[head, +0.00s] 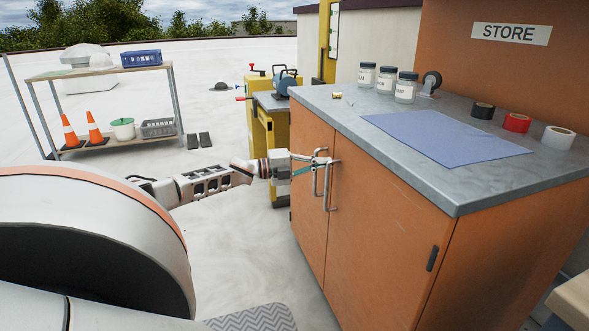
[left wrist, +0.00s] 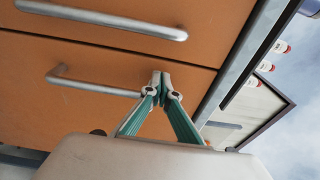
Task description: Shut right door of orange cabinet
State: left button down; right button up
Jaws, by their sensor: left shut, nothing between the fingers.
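The orange cabinet (head: 450,270) stands at the right in the head view. Its right door (head: 375,235) looks flush, or nearly so, with the left door (head: 308,215). Each door has an upright metal bar handle: the right door's handle (head: 327,190) and the left door's handle (head: 315,182). My left gripper (head: 331,160) is at the top end of the right door's handle. In the left wrist view its fingertips (left wrist: 160,76) are together and empty, beside the end of a handle (left wrist: 90,84); contact is unclear. My right gripper is not in view.
The grey countertop (head: 345,115) holds several jars, a blue sheet (head: 445,137) and tape rolls (head: 515,122). A yellow workbench (head: 277,140) stands just left of the cabinet. A shelf rack (head: 100,70) with cones is farther back. The floor between is mostly clear.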

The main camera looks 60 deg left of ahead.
pick_arm(q)
jog(key=v, duration=1)
jog(key=shift+s+f, duration=0.25)
jog(key=shift+f, duration=0.1)
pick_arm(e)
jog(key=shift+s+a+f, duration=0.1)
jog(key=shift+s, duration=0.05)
pick_arm(q)
jog(key=shift+d, duration=0.1)
